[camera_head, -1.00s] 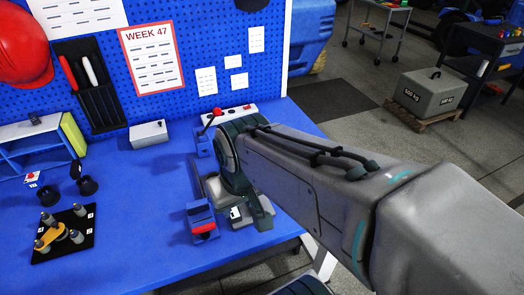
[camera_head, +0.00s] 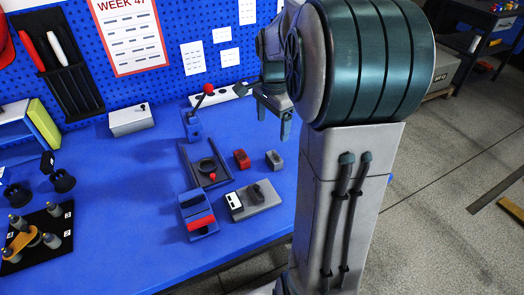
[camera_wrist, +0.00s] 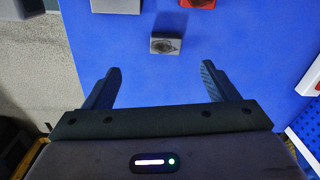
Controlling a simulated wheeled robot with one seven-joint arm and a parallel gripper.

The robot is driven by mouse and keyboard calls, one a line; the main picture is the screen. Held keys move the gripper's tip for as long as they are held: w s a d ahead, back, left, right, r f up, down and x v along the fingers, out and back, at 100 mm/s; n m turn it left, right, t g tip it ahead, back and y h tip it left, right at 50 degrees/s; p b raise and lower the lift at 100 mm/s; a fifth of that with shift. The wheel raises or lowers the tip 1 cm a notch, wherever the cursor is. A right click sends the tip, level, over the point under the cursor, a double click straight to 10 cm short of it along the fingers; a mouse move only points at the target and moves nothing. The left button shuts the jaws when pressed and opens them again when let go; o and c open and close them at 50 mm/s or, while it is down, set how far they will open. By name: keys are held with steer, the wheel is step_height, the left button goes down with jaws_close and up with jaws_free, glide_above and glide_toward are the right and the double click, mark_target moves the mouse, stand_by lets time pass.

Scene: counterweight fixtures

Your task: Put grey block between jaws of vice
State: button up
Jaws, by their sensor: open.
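A small grey block (camera_head: 274,160) with a dark top lies on the blue bench, right of a similar red block (camera_head: 242,159). In the wrist view the grey block (camera_wrist: 166,44) is beyond the open fingertips, roughly centred between them. My gripper (camera_head: 273,118) is open and empty, above the bench and behind the grey block in the head view; its two fingers also show in the wrist view (camera_wrist: 160,68). A blue fixture with a red strip (camera_head: 198,218) stands at the bench front; I cannot tell for certain whether it is the vice.
A red-knobbed lever (camera_head: 208,89) stands behind. The pegboard (camera_head: 180,20) bounds the back.

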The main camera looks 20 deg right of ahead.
mark_target(274, 156)
steer(key=shift+m, duration=0.9)
steer(key=f, duration=0.5)
steer(key=w+d+f, duration=0.1)
steer(key=f, duration=0.4)
steer(key=d+f+b, duration=0.1)
steer(key=f, duration=0.4)
steer(key=shift+w+f, duration=0.25)
steer(key=shift+w, duration=0.05)
steer(key=c, duration=1.2)
